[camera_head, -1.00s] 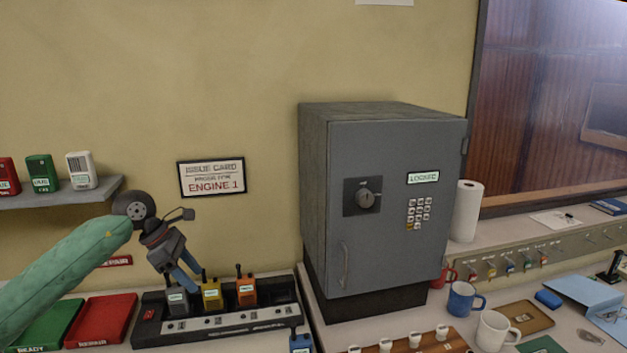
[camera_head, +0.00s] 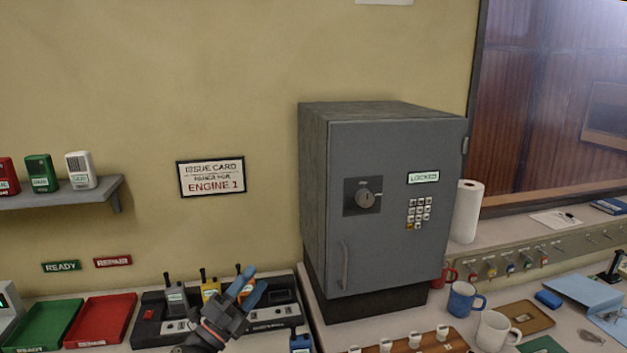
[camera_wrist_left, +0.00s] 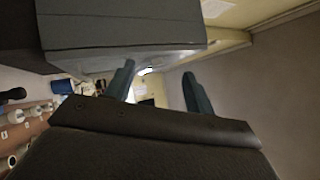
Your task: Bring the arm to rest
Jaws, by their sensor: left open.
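My left gripper (camera_head: 246,288) is low in the head view, in front of the radio charger (camera_head: 146,316). Its two blue fingers are apart with nothing seen between them, and they point up and to the right. The fingers also show, spread and empty, in the left wrist view (camera_wrist_left: 160,90). The gripper partly hides an orange radio (camera_head: 238,270) and part of the charger. My right gripper is not in view.
A grey safe (camera_head: 390,240) marked LOCKED stands right of the gripper. A green tray (camera_head: 45,325) and a red tray (camera_head: 100,320) lie to the left. A blue mug (camera_head: 462,300) and a white mug (camera_head: 492,333) stand at the right.

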